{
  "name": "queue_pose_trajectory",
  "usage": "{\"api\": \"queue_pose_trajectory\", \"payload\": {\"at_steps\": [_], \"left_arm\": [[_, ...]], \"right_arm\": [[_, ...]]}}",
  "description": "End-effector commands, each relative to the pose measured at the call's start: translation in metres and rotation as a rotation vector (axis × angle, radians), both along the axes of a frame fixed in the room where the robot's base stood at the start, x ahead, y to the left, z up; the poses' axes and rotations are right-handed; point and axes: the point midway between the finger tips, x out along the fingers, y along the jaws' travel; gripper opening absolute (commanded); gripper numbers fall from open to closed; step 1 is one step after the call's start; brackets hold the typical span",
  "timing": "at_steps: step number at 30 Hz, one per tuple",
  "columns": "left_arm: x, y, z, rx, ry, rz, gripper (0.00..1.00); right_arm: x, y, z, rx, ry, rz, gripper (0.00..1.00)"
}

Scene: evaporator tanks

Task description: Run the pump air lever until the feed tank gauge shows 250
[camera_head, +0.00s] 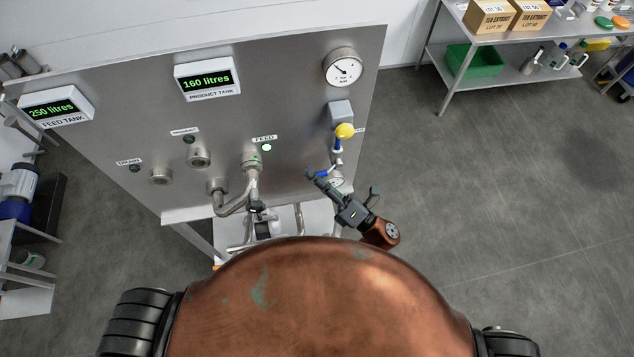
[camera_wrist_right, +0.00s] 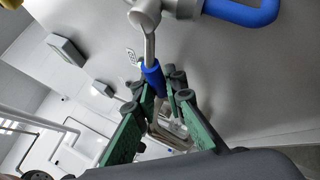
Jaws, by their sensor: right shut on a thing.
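The feed tank gauge (camera_head: 54,107) at the upper left of the steel panel reads 250 litres in green. The pump air lever has a metal stem and a blue sleeve (camera_wrist_right: 152,78) in the right wrist view; its blue part (camera_head: 322,173) also shows at the panel's lower right in the head view. My right gripper (camera_head: 317,180) is shut on the blue sleeve, which sits between its green-padded fingers (camera_wrist_right: 158,100). The fingers hide part of the sleeve.
The product tank gauge (camera_head: 208,80) reads 160 litres. A round dial (camera_head: 343,69) and a yellow knob (camera_head: 345,130) are on the panel's right. The green FEED lamp (camera_head: 267,147) is lit. Pipes (camera_head: 235,203) stick out below it. Floor (camera_head: 480,180) to the right is clear.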

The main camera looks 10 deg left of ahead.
Motion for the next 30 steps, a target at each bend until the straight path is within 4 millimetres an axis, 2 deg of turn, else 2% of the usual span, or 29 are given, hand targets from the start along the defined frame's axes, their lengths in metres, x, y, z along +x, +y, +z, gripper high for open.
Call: {"api": "queue_pose_trajectory", "payload": {"at_steps": [1, 3, 10, 29, 30], "left_arm": [[-0.003, 0.000, -0.011, 0.001, 0.004, 0.000, 0.00], [-0.004, 0.000, -0.018, 0.000, 0.006, 0.001, 0.00], [-0.007, 0.000, -0.031, 0.000, 0.010, 0.000, 0.00], [-0.007, 0.000, -0.035, 0.000, 0.010, 0.000, 0.00], [-0.007, 0.000, -0.035, 0.000, 0.010, 0.000, 0.00]], "right_arm": [[0.000, 0.001, -0.003, 0.036, 0.013, -0.001, 0.00], [0.000, 0.000, 0.001, 0.078, 0.028, -0.002, 0.00], [0.000, 0.001, 0.012, 0.175, 0.059, -0.003, 0.00], [0.000, 0.001, 0.018, 0.221, 0.074, -0.002, 0.00], [0.000, 0.001, 0.018, 0.220, 0.073, -0.002, 0.13]]}}
